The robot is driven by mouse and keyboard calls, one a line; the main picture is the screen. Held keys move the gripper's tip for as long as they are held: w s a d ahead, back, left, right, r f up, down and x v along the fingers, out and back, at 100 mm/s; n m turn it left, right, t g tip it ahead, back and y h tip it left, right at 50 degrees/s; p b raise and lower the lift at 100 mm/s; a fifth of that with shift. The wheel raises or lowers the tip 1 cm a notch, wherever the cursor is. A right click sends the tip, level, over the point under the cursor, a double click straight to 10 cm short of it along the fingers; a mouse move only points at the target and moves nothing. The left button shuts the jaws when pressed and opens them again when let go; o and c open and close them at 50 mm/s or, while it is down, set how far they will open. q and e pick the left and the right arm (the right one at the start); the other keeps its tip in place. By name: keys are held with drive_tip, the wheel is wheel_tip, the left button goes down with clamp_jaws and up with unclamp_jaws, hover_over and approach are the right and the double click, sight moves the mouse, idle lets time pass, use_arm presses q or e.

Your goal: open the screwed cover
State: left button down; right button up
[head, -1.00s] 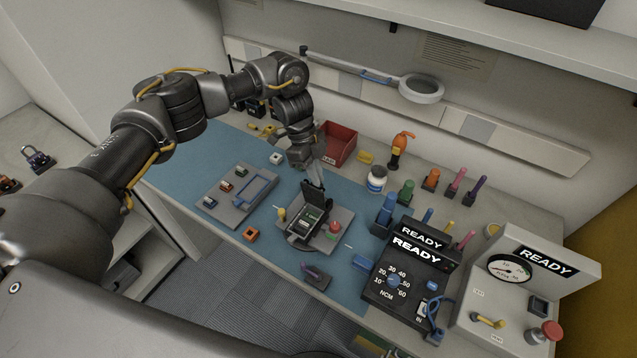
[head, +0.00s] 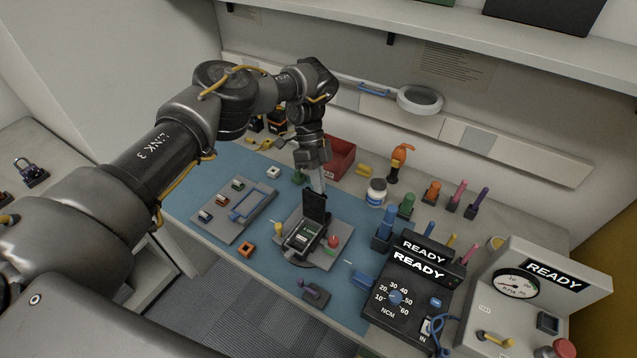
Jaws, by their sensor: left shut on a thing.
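The radio (head: 303,238) lies in a grey fixture plate (head: 327,257) on the blue mat, with its inside and a green-marked part showing. Its black cover (head: 314,207) stands raised at the radio's far end. My left gripper (head: 319,188) reaches down from behind and is shut on the cover's upper edge. The fingertips are small, and the exact contact is hard to see. Whether the cover still touches the radio cannot be told. My right gripper is not in view.
A grey tray (head: 225,223) with small parts lies left of the fixture. A red bin (head: 340,157) stands behind. Coloured tools and a torque unit (head: 392,297) stand to the right. A purple-handled tool (head: 314,291) and an orange block (head: 246,250) lie in front.

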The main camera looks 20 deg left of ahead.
use_arm(q)
drive_tip(key=shift+s+f, duration=0.5)
drive_tip(key=shift+f, duration=0.3)
drive_tip(key=c, duration=1.6)
unclamp_jaws()
drive_tip(key=shift+o, duration=0.2)
drive_tip(key=shift+r, duration=0.1)
drive_tip(key=shift+w+a+r+b, duration=0.15)
drive_tip(key=shift+w+r+b, duration=0.05)
drive_tip(key=shift+w+b, duration=0.1)
drive_tip(key=b+v, duration=0.1)
drive_tip(key=v, duration=1)
drive_tip(key=shift+r, duration=0.2)
